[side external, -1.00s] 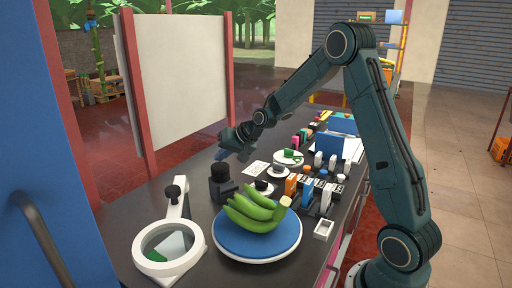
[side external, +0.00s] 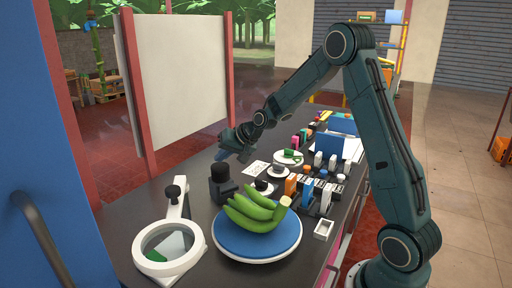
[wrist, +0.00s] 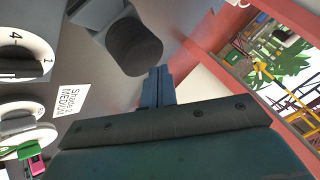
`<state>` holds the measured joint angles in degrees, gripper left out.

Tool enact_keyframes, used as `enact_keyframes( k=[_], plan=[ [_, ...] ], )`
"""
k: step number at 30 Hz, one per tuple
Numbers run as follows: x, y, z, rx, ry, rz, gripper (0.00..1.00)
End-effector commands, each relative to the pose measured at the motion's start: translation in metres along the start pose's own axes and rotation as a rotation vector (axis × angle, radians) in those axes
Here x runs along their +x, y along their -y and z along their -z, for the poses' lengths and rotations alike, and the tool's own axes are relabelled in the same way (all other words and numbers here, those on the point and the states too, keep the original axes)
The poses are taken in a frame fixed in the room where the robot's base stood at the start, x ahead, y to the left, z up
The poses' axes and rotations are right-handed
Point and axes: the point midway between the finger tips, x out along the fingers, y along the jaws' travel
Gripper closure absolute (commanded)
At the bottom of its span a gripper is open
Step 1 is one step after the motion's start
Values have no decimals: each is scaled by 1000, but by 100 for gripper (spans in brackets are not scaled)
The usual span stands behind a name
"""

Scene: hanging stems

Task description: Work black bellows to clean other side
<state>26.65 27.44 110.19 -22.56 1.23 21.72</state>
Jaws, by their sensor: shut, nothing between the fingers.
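The black bellows (side external: 219,173) is a round dark cap on a dark grey block, standing upright on the counter left of the bananas. It shows larger in the wrist view (wrist: 134,46), at the top, its dark side facing my camera. My gripper (side external: 221,155) hangs over the counter just beyond the bellows in the side view. In the wrist view its blue fingers (wrist: 158,88) are together with nothing between them. They appear close to the bellows' cap but apart from it. The far side of the bellows is hidden in the side view.
Green bananas (side external: 256,211) lie on a blue-topped round stand (side external: 238,246). A ring magnifier (side external: 140,259) stands at front left. White dials, a printed card (wrist: 71,101) and several small bottles crowd the counter to the right. A pale panel (side external: 185,80) stands behind the counter.

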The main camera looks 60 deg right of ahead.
Motion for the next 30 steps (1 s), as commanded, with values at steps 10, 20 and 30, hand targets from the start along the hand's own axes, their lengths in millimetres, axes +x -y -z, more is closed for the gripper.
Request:
enact_keyframes(
  k=[10,20,30],
  plan=[
    [4,-3,-3,0,1,0,100],
    [4,-3,-3,0,0,0,100],
    [6,-5,-5,0,1,0,100]
  ],
)
